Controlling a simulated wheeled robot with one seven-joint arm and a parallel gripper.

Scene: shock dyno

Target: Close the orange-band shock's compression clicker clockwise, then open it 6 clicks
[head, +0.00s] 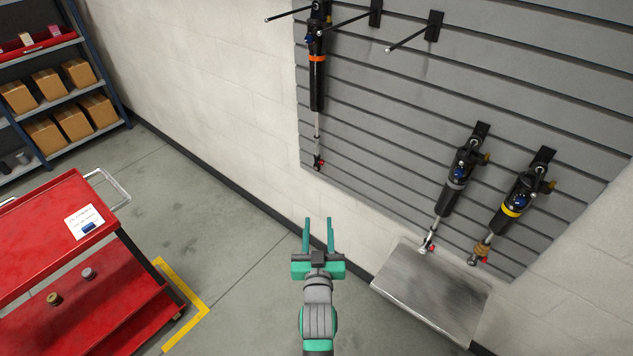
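The orange-band shock (317,75) hangs upright on the slatted wall panel, at upper left of the panel. It has a black body, an orange band, a thin shaft and a red part at its lower end. A small blue part (309,39) shows near its top; I cannot tell whether it is the compression clicker. My gripper (318,222) is in the lower middle of the view, below the shock in the picture and apart from it. Its two teal fingers are spread, with nothing between them.
A grey-band shock (457,184) and a yellow-band shock (517,201) hang at right. A metal-topped surface (432,292) stands below them. A red cart (40,238) with a white card (84,222) is at left, shelves with boxes (49,82) behind. Floor between cart and wall is clear.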

